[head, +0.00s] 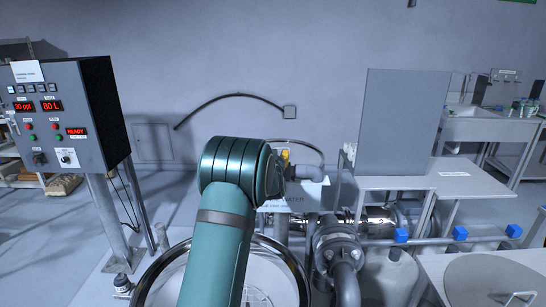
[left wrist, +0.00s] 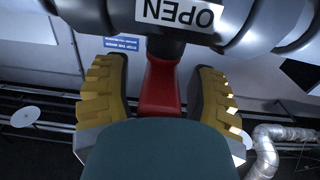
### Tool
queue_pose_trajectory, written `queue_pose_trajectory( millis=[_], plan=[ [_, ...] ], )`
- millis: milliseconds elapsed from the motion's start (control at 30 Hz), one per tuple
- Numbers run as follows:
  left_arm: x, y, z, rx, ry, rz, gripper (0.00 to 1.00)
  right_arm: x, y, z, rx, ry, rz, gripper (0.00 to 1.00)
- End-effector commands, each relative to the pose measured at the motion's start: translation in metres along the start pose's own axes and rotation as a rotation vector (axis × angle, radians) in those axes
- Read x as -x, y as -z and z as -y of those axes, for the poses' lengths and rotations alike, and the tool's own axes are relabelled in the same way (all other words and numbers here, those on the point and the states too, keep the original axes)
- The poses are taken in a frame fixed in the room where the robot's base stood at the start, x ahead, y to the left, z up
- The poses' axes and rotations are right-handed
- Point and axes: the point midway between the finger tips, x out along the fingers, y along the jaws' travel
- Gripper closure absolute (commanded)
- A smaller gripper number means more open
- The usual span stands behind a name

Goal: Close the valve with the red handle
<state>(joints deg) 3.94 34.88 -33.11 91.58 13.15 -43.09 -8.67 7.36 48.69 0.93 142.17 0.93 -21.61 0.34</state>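In the left wrist view, my left gripper (left wrist: 161,68) has its two yellow-and-black fingers apart. The red valve handle (left wrist: 160,92) stands between them, with a gap visible at its left side and a narrower one at its right. The handle joins a dark stem under a grey pipe (left wrist: 266,28). A white label reading OPEN (left wrist: 180,14) appears upside down on the pipe. In the head view, my teal arm covers the middle, and I cannot make out the red handle or the left gripper clearly. My right gripper is in neither view.
A control box (head: 85,110) with red displays stands at the left. Grey pipes and a flange (head: 338,250) lie right of my arm. Blue valve handles (head: 460,233) line a pipe at the right.

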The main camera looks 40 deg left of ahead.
Motion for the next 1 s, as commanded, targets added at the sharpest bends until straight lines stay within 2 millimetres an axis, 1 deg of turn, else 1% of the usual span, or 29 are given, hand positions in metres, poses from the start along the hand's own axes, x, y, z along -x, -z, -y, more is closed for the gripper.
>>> queue_pose_trajectory(
  millis=[167, 267, 367, 700, 833, 1000],
  plan=[
    [0.003, 0.000, 0.000, 0.000, 0.000, 0.001, 0.43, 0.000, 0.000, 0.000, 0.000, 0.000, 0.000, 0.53],
    [0.012, 0.000, -0.001, 0.001, -0.001, 0.002, 0.43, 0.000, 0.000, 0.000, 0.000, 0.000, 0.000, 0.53],
    [0.026, 0.000, 0.000, 0.001, -0.001, 0.003, 0.43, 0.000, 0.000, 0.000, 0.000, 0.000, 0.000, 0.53],
    [0.090, 0.000, 0.000, 0.002, -0.001, 0.002, 0.43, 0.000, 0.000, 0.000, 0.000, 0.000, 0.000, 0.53],
    [0.107, 0.000, 0.000, 0.002, -0.001, 0.001, 0.43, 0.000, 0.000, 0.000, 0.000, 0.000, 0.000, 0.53],
    [0.118, 0.000, 0.000, 0.000, -0.001, 0.000, 0.43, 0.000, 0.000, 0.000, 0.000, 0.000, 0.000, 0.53]
  ],
)
